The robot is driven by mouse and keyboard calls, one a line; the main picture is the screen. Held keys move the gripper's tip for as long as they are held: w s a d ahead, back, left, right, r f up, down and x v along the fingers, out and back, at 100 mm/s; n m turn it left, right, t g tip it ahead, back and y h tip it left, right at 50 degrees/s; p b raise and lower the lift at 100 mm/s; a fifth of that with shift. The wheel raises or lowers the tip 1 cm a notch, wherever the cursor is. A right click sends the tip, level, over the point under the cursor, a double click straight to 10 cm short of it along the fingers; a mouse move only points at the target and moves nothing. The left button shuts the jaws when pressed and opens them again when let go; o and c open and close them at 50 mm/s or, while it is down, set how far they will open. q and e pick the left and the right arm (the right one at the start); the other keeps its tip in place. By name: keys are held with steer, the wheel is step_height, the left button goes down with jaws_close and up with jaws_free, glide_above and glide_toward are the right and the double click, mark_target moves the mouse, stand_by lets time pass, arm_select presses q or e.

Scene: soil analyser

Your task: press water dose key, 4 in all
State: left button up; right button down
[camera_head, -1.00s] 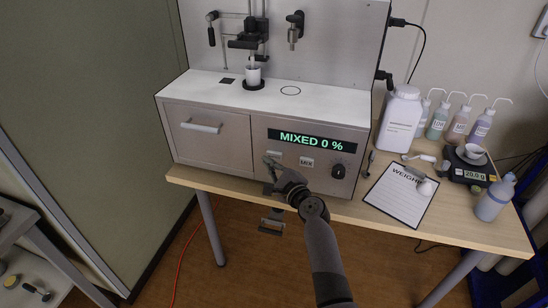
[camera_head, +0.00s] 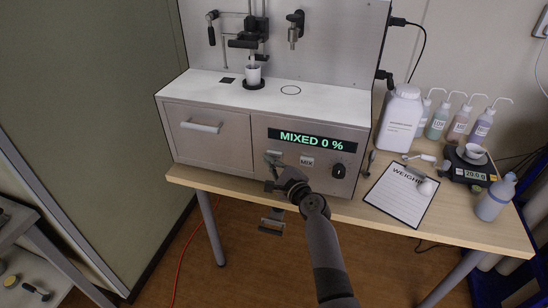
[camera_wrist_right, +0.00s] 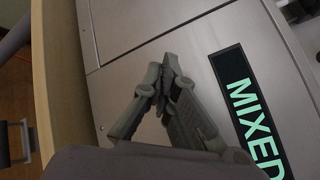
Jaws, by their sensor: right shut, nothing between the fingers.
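The soil analyser (camera_head: 213,160) is a pale grey box whose front display (camera_head: 305,140) reads "MIXED 0 %". My right gripper (camera_head: 271,163) is shut and empty, with its fingertips close to the front panel below the left end of the display. A small pale key (camera_head: 275,153) shows just above the fingertips, mostly hidden; its label cannot be read. I cannot tell whether the fingertips touch it. In the right wrist view the closed fingers (camera_wrist_right: 168,80) point at the metal panel, beside the display (camera_wrist_right: 252,112). My left gripper is not in view.
The MIX key (camera_head: 307,161) and a black knob (camera_head: 338,171) sit right of the gripper. A white cup (camera_head: 253,74) stands on the analyser's top. The drawer (camera_head: 209,138) is closed. A clipboard (camera_head: 400,197), scale (camera_head: 466,170) and several bottles occupy the table's right.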

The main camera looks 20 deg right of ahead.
steer(key=shift+w+d, duration=0.35)
steer(key=shift+w, duration=0.05)
stand_by(0.9)
steer(key=shift+s+a, duration=0.1)
steer(key=shift+a, duration=0.05)
stand_by(0.3)
steer(key=shift+s+a, duration=0.4)
steer(key=shift+s, duration=0.25)
steer(key=shift+w+d, duration=0.2)
steer(key=shift+w, duration=0.15)
steer(key=shift+w+d+r, duration=0.1)
steer(key=shift+w+d, duration=0.2)
steer(key=shift+w, duration=0.15)
stand_by(1.2)
steer(key=shift+s, duration=0.1)
steer(key=shift+s+a+p, duration=0.4)
steer(key=shift+s+a, duration=0.1)
steer(key=shift+s, duration=0.25)
